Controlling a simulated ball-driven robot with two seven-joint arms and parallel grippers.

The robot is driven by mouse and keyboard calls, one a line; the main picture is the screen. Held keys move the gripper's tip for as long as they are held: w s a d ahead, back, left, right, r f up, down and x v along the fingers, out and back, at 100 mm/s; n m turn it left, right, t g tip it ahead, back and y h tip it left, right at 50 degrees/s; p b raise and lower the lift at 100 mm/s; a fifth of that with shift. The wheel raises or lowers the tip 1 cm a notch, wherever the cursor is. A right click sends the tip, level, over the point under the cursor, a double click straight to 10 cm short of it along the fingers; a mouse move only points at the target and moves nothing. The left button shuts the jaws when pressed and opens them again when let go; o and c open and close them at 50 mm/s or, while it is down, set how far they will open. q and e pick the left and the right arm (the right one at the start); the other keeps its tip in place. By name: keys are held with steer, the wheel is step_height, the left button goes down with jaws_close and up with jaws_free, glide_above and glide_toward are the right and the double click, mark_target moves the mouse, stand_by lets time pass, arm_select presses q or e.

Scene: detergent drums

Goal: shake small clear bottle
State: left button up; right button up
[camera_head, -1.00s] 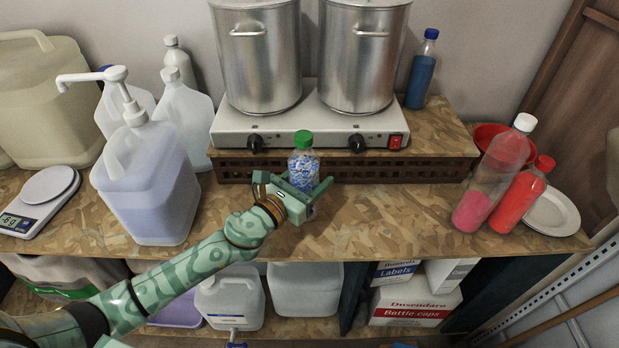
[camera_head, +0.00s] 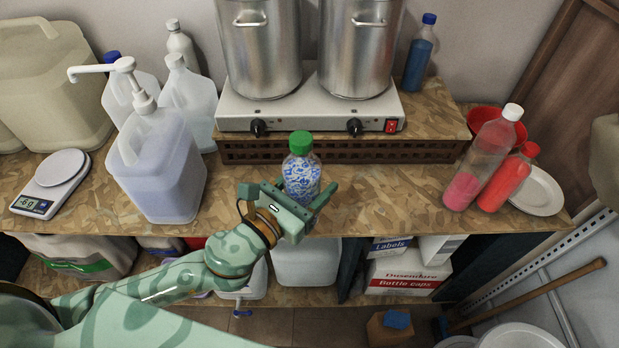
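The small clear bottle (camera_head: 301,176) has a green cap and blue-and-white contents. It stands nearly upright between the fingers of my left gripper (camera_head: 292,200), in front of the hot plate. The gripper is shut on its lower part and hides its base. The bottle appears raised above the wooden counter (camera_head: 390,205), near the front edge. My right gripper is not in view.
The hot plate (camera_head: 310,108) with two steel pots stands behind the bottle. A pump jug (camera_head: 160,170) and a scale (camera_head: 55,185) are at left. Pink and red bottles (camera_head: 487,160) and a white plate (camera_head: 540,192) are at right. The counter between is clear.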

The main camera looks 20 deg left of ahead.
mark_target(310, 153)
arm_select(q)
steer(key=shift+r, duration=0.1)
steer(key=c, duration=0.6)
steer(key=shift+o, duration=0.2)
step_height(310, 153, up, 8)
steer(key=p, duration=0.9)
steer(key=shift+r, duration=0.25)
step_height(310, 153, up, 7)
steer(key=shift+f, duration=0.1)
step_height(310, 153, down, 7)
steer(key=shift+w+f, duration=0.1)
step_height(310, 153, up, 7)
steer(key=shift+f, duration=3.7)
steer(key=shift+r, duration=0.15)
